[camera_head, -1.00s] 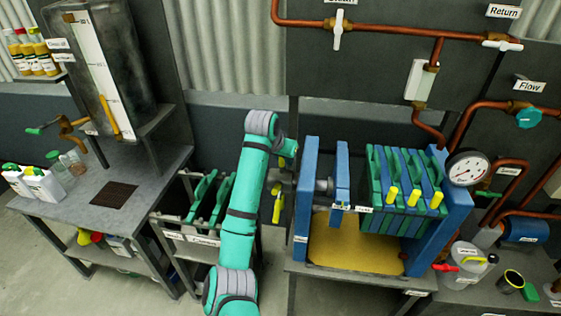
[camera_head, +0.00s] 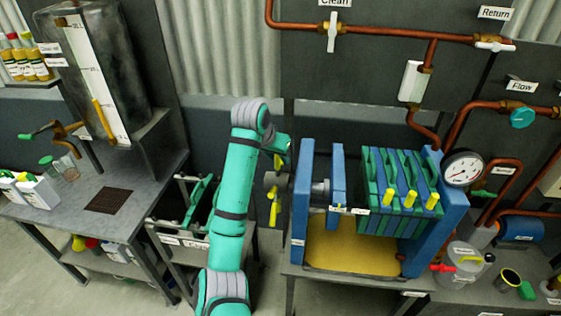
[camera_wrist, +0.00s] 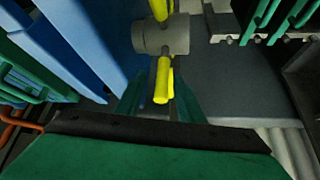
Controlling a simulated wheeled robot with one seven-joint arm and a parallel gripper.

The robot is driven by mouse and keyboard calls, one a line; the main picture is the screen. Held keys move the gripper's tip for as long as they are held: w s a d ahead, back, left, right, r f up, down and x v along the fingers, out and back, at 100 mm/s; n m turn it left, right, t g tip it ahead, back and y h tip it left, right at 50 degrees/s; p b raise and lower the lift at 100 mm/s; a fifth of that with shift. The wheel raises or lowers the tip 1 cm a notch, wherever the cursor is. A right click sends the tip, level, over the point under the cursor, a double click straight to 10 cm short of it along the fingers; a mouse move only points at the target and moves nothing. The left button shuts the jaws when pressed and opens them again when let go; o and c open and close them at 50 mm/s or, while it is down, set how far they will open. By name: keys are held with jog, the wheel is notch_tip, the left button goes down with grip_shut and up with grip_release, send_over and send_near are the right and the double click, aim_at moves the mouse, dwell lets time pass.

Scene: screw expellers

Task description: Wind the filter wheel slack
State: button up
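The filter wheel is a grey hub (camera_head: 271,181) with yellow spokes at the left end of the blue filter press (camera_head: 299,205). One yellow spoke (camera_head: 274,212) points down in the head view. The wrist view shows the hub (camera_wrist: 160,36) closer, with a yellow spoke (camera_wrist: 163,82) reaching toward me. My gripper (camera_wrist: 158,96) has its green fingers apart, one on each side of that spoke's end. I cannot tell whether either finger touches it. In the head view my gripper (camera_head: 281,147) is at the wheel's upper side, its fingers mostly hidden.
Green and blue filter plates (camera_head: 395,185) stand in the press above a yellow tray (camera_head: 350,244). A rack of green plates (camera_head: 201,204) stands left of the wheel, behind my arm. A pressure gauge (camera_head: 462,168) and copper pipes are at right.

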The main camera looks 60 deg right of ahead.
jog(key=shift+v, duration=2.15)
jog(key=shift+s, duration=0.2)
